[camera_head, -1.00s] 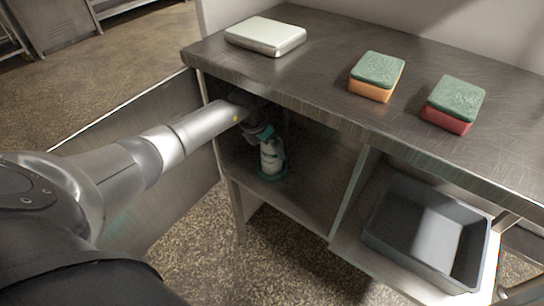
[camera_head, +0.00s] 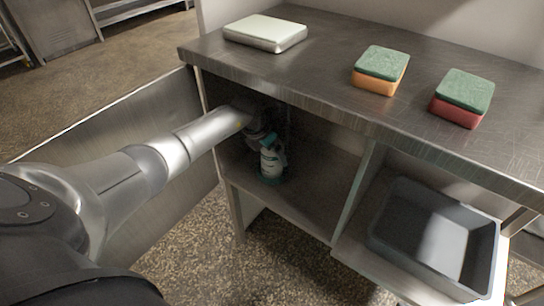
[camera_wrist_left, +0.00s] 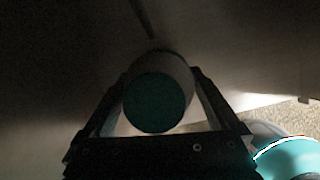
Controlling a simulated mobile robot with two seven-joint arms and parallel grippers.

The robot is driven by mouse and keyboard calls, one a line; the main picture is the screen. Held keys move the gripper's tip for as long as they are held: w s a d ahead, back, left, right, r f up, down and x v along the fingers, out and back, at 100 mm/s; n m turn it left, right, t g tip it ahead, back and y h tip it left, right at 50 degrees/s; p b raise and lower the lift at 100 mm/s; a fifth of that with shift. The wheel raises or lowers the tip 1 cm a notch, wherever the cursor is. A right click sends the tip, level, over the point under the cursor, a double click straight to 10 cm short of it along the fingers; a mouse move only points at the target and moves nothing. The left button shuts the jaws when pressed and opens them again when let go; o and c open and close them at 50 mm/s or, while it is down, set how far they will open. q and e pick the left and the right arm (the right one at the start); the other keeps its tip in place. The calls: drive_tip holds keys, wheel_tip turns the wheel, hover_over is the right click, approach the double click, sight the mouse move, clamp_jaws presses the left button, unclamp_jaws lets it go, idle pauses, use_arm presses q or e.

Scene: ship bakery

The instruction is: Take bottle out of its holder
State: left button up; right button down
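A white bottle with teal parts (camera_head: 270,163) stands upright on the lower shelf of the counter, in shadow. My left gripper (camera_head: 262,136) reaches into this bay from the left, close to the bottle's top; its fingertips are not clear there. In the left wrist view, a pale cylinder with a dark teal end (camera_wrist_left: 158,102) sits between the two fingers of my left gripper (camera_wrist_left: 160,80). The fingers lie along both its sides; firm contact is not clear. A teal and white rounded thing (camera_wrist_left: 290,158) shows at the lower right. I cannot make out a holder. My right gripper is not in view.
The steel countertop (camera_head: 320,75) overhangs the bay. On it are a pale flat box (camera_head: 265,32), a green-orange sponge (camera_head: 381,70) and a green-red sponge (camera_head: 463,97). A divider (camera_head: 352,192) separates the bay from a grey bin (camera_head: 405,250).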

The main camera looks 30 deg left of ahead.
use_arm(q)
clamp_jaws()
idle(0.8)
